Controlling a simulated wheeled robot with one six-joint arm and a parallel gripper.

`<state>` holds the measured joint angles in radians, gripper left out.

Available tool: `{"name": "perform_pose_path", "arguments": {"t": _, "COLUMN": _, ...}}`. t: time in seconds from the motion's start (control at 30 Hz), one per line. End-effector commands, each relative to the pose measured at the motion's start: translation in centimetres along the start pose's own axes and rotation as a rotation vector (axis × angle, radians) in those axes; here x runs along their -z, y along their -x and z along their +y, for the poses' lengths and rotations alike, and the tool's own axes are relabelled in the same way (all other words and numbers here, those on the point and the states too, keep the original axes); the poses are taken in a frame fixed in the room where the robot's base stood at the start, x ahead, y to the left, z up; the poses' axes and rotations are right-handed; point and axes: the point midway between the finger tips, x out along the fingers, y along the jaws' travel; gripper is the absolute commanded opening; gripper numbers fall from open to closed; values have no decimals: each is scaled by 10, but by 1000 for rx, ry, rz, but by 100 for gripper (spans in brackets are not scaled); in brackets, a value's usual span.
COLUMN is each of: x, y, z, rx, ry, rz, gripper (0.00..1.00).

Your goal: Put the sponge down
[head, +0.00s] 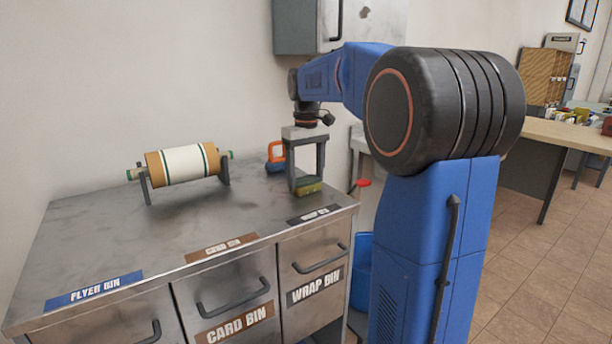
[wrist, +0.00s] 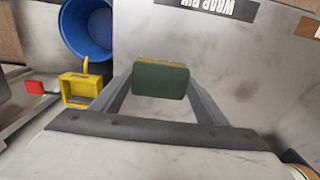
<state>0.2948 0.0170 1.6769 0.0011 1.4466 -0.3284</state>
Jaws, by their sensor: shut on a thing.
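The sponge (head: 309,188), green with a yellow layer, is between the fingers of my gripper (head: 306,186), low over the right end of the metal counter top (head: 240,212). It also shows in the wrist view (wrist: 160,80), with the gripper fingers (wrist: 160,85) on its two sides. My gripper points down and is shut on the sponge. The sponge looks very close to the counter top, but I cannot tell whether it touches.
A paper roll on a stand (head: 184,166) stands at the left back. An orange and blue object (head: 276,157) is behind my gripper. A blue bucket (wrist: 88,28) and a yellow container (wrist: 78,88) are beyond the counter's edge. The counter's middle front is clear.

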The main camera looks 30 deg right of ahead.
Motion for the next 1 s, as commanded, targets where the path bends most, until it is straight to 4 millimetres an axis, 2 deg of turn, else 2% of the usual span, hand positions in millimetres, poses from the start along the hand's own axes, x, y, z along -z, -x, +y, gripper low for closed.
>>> {"name": "perform_pose_path", "arguments": {"t": 0.1, "x": 0, "y": -3, "z": 0, "rx": 0, "ry": 0, "rz": -1, "gripper": 43}}
{"name": "perform_pose_path", "arguments": {"t": 0.13, "x": 0, "y": -2, "z": 0, "rx": 0, "ry": 0, "rz": 0, "gripper": 74}}
{"name": "perform_pose_path", "arguments": {"t": 0.2, "x": 0, "y": -2, "z": 0, "rx": 0, "ry": 0, "rz": 0, "gripper": 86}}
{"name": "perform_pose_path", "arguments": {"t": 0.47, "x": 0, "y": -2, "z": 0, "rx": 0, "ry": 0, "rz": 0, "gripper": 86}}
{"name": "perform_pose_path", "arguments": {"t": 0.63, "x": 0, "y": 8, "z": 0, "rx": 0, "ry": 0, "rz": 1, "gripper": 86}}
{"name": "perform_pose_path", "arguments": {"t": 0.77, "x": 0, "y": 27, "z": 0, "rx": -1, "ry": 0, "rz": 2, "gripper": 86}}
{"name": "perform_pose_path", "arguments": {"t": 1.0, "x": 1, "y": 74, "z": 0, "rx": -1, "ry": 0, "rz": 2, "gripper": 86}}
